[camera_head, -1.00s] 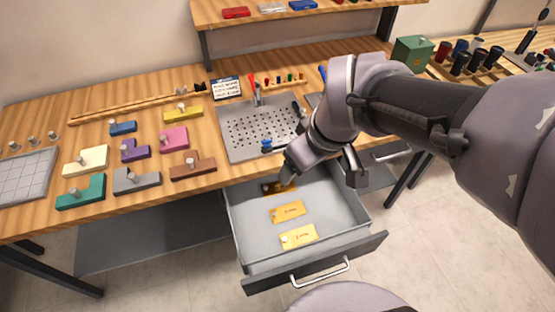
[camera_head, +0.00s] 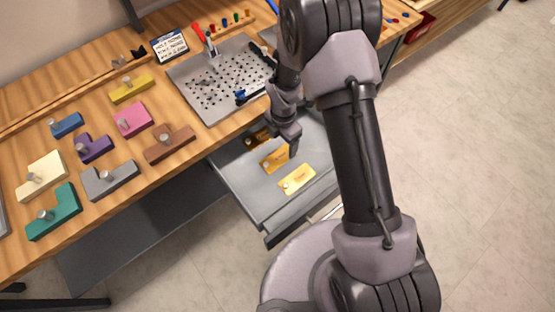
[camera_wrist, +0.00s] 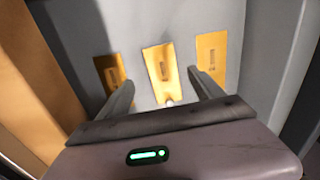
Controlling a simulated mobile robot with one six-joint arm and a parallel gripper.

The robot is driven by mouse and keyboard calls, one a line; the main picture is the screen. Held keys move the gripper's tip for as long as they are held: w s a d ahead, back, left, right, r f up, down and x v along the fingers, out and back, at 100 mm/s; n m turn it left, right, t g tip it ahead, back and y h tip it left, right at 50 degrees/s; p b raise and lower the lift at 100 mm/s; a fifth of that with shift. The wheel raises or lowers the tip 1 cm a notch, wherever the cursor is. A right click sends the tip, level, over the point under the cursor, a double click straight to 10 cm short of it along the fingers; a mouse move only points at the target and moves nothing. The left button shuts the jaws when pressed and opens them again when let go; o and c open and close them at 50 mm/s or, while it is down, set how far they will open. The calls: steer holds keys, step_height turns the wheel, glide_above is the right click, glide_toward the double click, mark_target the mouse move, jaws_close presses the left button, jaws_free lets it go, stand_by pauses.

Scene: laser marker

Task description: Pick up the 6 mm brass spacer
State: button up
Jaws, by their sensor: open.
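Three brass spacer plates lie in the open drawer (camera_head: 240,178): a far one (camera_head: 257,138), a middle one (camera_head: 270,161) and a near one (camera_head: 297,180). Their engraved labels are too small to read, so I cannot tell which is 6 mm. My gripper (camera_head: 291,148) is over the drawer beside the middle plate. In the wrist view, my gripper (camera_wrist: 164,90) is open and empty, with the middle plate (camera_wrist: 160,68) between its fingers. A small pale knob (camera_wrist: 168,102) shows at that plate's near end. The other plates lie to the left (camera_wrist: 111,74) and right (camera_wrist: 212,55).
The drawer walls (camera_wrist: 265,60) surround the plates. The wooden bench above holds a perforated metal plate (camera_head: 215,95) and several coloured knobbed blocks, including a brown one (camera_head: 170,146). Bare floor (camera_head: 480,160) lies to the right.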

mark_target(280, 157)
steer(key=f+b, duration=0.1)
steer(key=f, duration=0.2)
steer(key=s+f+b, duration=0.1)
steer(key=f, duration=0.1)
steer(key=shift+a+f+b, duration=0.25)
steer(key=shift+a+b, duration=0.1)
steer(key=shift+r, duration=0.15)
steer(key=shift+c, duration=1)
jaws_close()
